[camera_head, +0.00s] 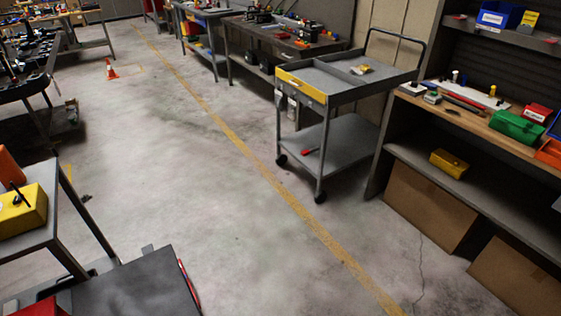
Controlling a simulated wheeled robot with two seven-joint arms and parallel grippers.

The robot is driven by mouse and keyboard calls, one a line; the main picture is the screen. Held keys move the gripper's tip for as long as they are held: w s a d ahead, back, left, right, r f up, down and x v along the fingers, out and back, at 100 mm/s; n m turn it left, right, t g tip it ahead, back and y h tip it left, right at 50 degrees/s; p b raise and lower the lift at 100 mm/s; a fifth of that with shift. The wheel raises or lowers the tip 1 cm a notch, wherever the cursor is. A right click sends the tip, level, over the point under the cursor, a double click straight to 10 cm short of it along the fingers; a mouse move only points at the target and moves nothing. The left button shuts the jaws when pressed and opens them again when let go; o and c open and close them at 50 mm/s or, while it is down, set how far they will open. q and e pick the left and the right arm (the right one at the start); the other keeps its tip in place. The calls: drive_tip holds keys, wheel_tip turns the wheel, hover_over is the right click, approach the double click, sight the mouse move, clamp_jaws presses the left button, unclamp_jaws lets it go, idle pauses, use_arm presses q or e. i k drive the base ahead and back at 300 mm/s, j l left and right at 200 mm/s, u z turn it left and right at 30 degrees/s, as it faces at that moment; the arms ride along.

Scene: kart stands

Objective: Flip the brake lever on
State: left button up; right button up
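A yellow box (22,212) sits on a grey table (62,222) at the left edge of the head view. A short black lever (18,193) stands tilted on its top. It may be the brake lever, but I cannot tell for certain, nor which position it is set in. The left part of the box is cut off by the frame. Neither of my grippers is in view, so nothing is seen touching the lever.
A grey two-shelf cart (330,148) stands right of centre. A workbench (470,122) with bins and tools runs along the right. Further benches and a small orange cone (111,70) are at the back. The concrete floor between is mostly clear, with a yellow line.

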sight(306, 152)
drive_tip(key=i+l, duration=0.15)
drive_tip(key=l, duration=0.2)
drive_tip(key=i+l, duration=0.15)
drive_tip(key=l, duration=0.15)
drive_tip(key=i+l, duration=0.15)
drive_tip(key=l, duration=0.2)
drive_tip(key=i+j, duration=0.25)
drive_tip(key=i, duration=0.3)
drive_tip(key=i+j+z, duration=0.1)
drive_tip(key=i, duration=0.45)
drive_tip(key=i+j, duration=0.4)
drive_tip(key=i+j+z, duration=0.1)
drive_tip(key=i+j, duration=0.15)
drive_tip(key=i, duration=0.4)
drive_tip(key=i+j, duration=0.35)
drive_tip(key=i, duration=0.15)
drive_tip(key=l+z, duration=0.05)
